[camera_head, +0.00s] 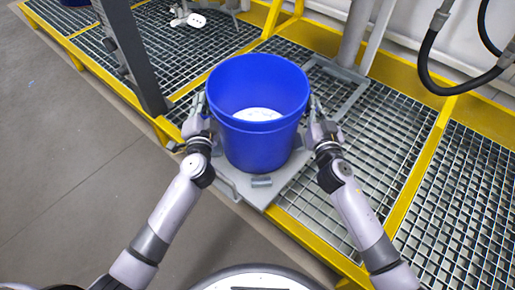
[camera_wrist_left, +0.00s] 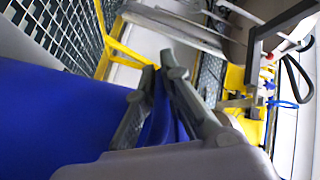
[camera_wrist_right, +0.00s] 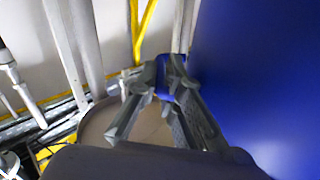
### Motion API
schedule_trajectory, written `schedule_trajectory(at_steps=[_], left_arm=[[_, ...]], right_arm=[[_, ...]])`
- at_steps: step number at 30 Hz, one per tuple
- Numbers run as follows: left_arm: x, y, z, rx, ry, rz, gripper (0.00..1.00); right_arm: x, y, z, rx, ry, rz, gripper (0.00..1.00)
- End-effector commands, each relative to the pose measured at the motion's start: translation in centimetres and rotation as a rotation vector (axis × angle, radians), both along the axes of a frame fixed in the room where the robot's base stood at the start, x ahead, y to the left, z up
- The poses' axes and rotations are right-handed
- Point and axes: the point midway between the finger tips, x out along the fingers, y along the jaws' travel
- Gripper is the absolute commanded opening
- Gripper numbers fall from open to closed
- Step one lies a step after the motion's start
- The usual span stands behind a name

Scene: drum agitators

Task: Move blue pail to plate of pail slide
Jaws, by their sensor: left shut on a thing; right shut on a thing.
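The blue pail (camera_head: 257,140) is upright, with something white (camera_head: 258,114) visible inside it. It stands over the grey plate (camera_head: 232,178) of the pail slide; I cannot tell whether its base touches the plate. My left gripper (camera_head: 198,106) is shut on the left side of the pail near its rim. In the left wrist view its fingers (camera_wrist_left: 162,90) close on a blue part of the pail. My right gripper (camera_head: 317,108) is shut on the right side of the pail. In the right wrist view a blue piece shows between its fingertips (camera_wrist_right: 168,82).
Yellow-framed metal grating (camera_head: 395,145) lies behind and to the right. A dark grey post (camera_head: 131,55) stands to the left, close to my left arm. A grey pipe (camera_head: 355,35) rises behind the pail. A black hose (camera_head: 430,65) hangs at upper right. Open floor (camera_head: 70,150) is at left.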

Motion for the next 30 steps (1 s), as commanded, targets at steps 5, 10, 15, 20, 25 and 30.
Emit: schedule_trajectory(at_steps=[5, 10, 15, 20, 25, 30], left_arm=[[0.0, -0.4, -0.4, -0.002, -0.001, -0.01, 0.12], [0.0, -0.3, -0.4, -0.002, -0.001, -0.007, 0.23], [0.0, -0.3, -0.4, -0.002, -0.001, -0.007, 0.27], [-0.1, -0.3, -0.4, -0.002, -0.001, -0.007, 0.27], [-1.4, -0.5, -0.5, -0.003, 0.001, -0.007, 0.27], [-4.7, -0.9, -0.6, -0.004, 0.003, -0.005, 0.27]], right_arm=[[-0.1, 0.4, -0.4, 0.003, -0.002, 0.01, 0.12], [-0.1, 0.4, -0.3, 0.003, -0.003, 0.01, 0.24], [-0.1, 0.5, -0.2, 0.004, -0.005, 0.01, 0.28], [-0.1, 0.5, -0.1, 0.004, -0.006, 0.011, 0.28], [0.0, 0.4, -0.1, 0.004, -0.005, 0.009, 0.28], [0.0, 0.3, -0.3, 0.003, -0.004, 0.006, 0.28]])
